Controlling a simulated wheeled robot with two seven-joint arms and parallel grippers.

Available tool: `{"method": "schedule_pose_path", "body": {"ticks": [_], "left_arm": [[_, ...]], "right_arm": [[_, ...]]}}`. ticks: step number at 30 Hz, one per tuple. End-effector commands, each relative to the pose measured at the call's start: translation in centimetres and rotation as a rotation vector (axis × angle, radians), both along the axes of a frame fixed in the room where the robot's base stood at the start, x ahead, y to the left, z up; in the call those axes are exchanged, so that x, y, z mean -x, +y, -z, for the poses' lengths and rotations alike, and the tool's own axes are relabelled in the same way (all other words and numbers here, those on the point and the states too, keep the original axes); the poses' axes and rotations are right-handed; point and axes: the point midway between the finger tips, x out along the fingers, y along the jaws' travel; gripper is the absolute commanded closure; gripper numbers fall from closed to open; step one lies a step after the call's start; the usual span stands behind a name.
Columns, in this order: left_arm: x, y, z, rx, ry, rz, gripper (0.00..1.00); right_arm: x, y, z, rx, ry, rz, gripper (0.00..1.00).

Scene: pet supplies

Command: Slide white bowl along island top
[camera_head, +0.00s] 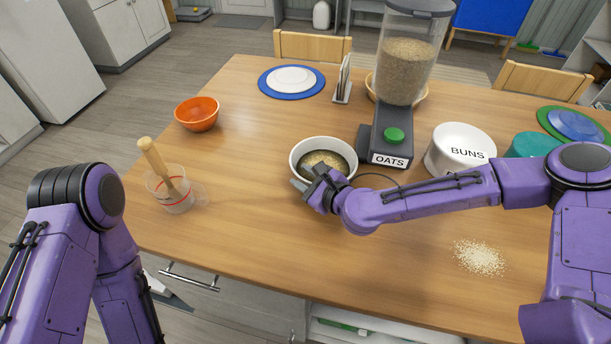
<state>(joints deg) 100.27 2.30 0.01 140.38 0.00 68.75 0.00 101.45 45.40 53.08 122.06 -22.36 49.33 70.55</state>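The arm hides part of the bowl's front. My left arm is at the left edge; its gripper is out of view.
The OATS dispenser (393,138) stands just behind the bowl. A white BUNS bowl (459,150) is to its right. An orange bowl (197,114) and a measuring cup (171,190) with a wooden-handled tool stand left. Grains (480,257) lie spilled front right.

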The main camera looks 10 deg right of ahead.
Motion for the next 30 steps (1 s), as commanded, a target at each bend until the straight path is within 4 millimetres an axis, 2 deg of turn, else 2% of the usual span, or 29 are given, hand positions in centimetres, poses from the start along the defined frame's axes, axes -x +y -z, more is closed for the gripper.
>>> {"method": "schedule_pose_path", "body": {"ticks": [4,5,6,8,30], "left_arm": [[0.0,0.0,0.02,0.0,0.0,0.0,0.57],[0.0,0.0,0.02,0.0,0.0,0.0,0.57],[0.0,0.0,0.02,0.0,0.0,0.0,0.57],[0.0,0.0,0.02,0.0,0.0,0.0,0.57],[0.0,0.0,0.05,0.0,0.0,0.0,0.57]], "right_arm": [[0.01,0.0,0.01,0.0,0.0,0.0,0.63],[0.01,0.0,0.01,0.001,0.0,0.0,0.67],[0.01,0.0,0.01,0.001,0.0,0.0,0.8],[0.03,-0.01,0.02,0.001,0.0,-0.001,0.99],[0.13,-0.08,0.24,0.001,0.005,0.001,1.0]]}}
